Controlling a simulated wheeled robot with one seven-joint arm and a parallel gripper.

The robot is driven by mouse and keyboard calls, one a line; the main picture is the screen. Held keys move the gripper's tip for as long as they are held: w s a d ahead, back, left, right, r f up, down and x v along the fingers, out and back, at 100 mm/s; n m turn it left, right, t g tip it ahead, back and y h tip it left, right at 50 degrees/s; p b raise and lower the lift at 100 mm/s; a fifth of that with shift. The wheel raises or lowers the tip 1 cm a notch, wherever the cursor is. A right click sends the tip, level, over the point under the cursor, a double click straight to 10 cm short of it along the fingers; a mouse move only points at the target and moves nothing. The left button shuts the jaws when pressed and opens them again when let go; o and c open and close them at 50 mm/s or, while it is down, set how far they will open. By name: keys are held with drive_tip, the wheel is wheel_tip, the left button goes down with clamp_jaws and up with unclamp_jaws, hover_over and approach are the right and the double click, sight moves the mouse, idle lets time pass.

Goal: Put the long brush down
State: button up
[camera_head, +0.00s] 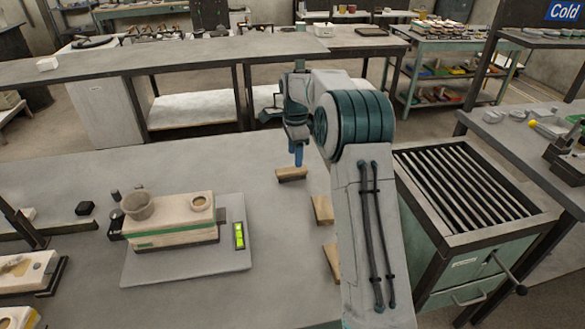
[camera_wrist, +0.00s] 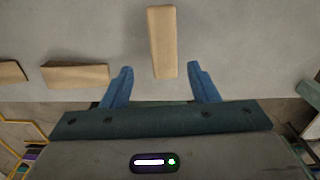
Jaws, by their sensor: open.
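My gripper (camera_head: 297,160) is over the right part of the grey table in the head view, its blue fingers pointing down. In the wrist view my gripper (camera_wrist: 160,80) is open, with its two blue fingers apart and nothing held. A pale wooden bar (camera_wrist: 162,42) lies on the table just ahead of the fingers, lined up with the gap between them. I cannot make out a long brush with bristles in either view, and cannot tell whether this wooden bar belongs to one. Below the gripper in the head view is a wooden block (camera_head: 292,175).
Other wooden blocks (camera_head: 322,210) (camera_head: 332,262) lie along the table's right edge. A grey plate (camera_head: 185,268) carries a green-banded mould (camera_head: 168,229), a cup (camera_head: 138,206) and a green level (camera_head: 239,236). A slatted cart (camera_head: 465,195) stands right. Table between plate and blocks is clear.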

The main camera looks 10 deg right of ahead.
sight(295, 170)
wheel_tip(295, 170, up, 6)
drive_tip(key=s+a+r+n+t, duration=0.1)
drive_tip(key=s+r+n, duration=0.25)
drive_tip(key=s, duration=0.45)
drive_tip(key=s+r+n, duration=0.3)
drive_tip(key=s+n, duration=0.2)
drive_tip(key=s, duration=0.4)
drive_tip(key=s+f+n+t, duration=0.1)
drive_tip(key=s+f+n, duration=0.2)
drive_tip(key=s, duration=0.7)
drive_tip(key=s+f+n, duration=0.3)
drive_tip(key=s+n, duration=0.2)
drive_tip(key=s, duration=0.6)
drive_tip(key=shift+a+t, duration=0.3)
drive_tip(key=shift+t, duration=0.1)
drive_tip(key=shift+n, duration=0.25)
drive_tip(key=shift+r+p, duration=0.35)
drive_tip(key=shift+p, duration=0.1)
